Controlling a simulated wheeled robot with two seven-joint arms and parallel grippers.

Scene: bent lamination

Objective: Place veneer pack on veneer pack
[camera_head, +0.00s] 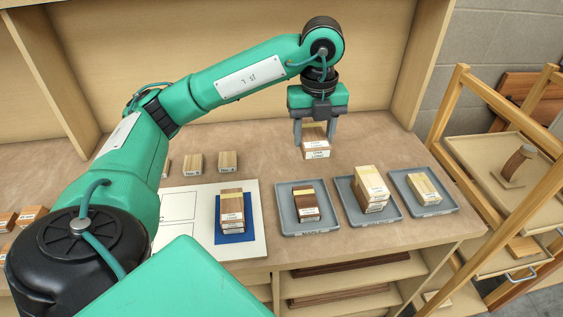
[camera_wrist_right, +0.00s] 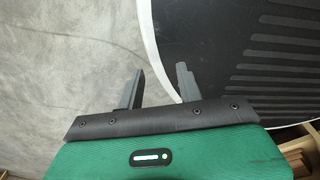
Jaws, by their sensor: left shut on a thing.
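My left gripper (camera_head: 315,138) is shut on a light wood veneer pack (camera_head: 316,153) with a white label that seems to read "OAK LONG". It points down behind the trays; whether the pack touches the bench is unclear. A veneer pack stack (camera_head: 232,208) stands on a blue mat (camera_head: 236,239). A dark and light pack (camera_head: 304,200) lies in the left grey tray, a taller stack of packs (camera_head: 371,186) in the middle tray, and a pale pack (camera_head: 423,188) in the right tray. My right gripper (camera_wrist_right: 160,86) has its fingers apart and empty.
The left tray (camera_head: 285,189), middle tray (camera_head: 345,191) and right tray (camera_head: 450,203) line the bench front. Two small wood packs (camera_head: 193,163) (camera_head: 228,160) stand behind a white sheet (camera_head: 183,240). A wooden rack (camera_head: 441,140) is at right. The bench around the held pack is clear.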

